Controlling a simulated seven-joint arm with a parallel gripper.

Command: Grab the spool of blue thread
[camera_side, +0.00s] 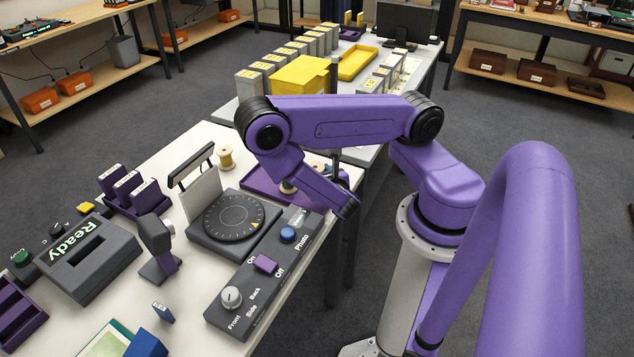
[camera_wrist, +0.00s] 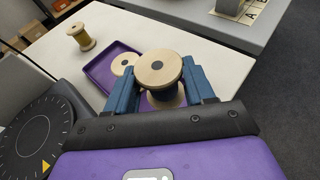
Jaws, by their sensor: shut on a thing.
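In the wrist view, the spool of blue thread (camera_wrist: 158,67) has pale wooden ends and a dark hole in its top. It stands between the two blue fingers of my gripper (camera_wrist: 162,84), which is shut on it. A little dark blue thread shows below its top end; the fingers hide much of the rest. The spool is over or at the edge of a purple tray (camera_wrist: 98,72); I cannot tell whether it is lifted. In the side view, my arm largely covers the gripper and the tray (camera_side: 258,186).
Another spool (camera_wrist: 123,63) sits in the tray, just left of the held one. A dark turntable (camera_side: 234,217) and a control panel (camera_side: 262,277) stand nearby.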

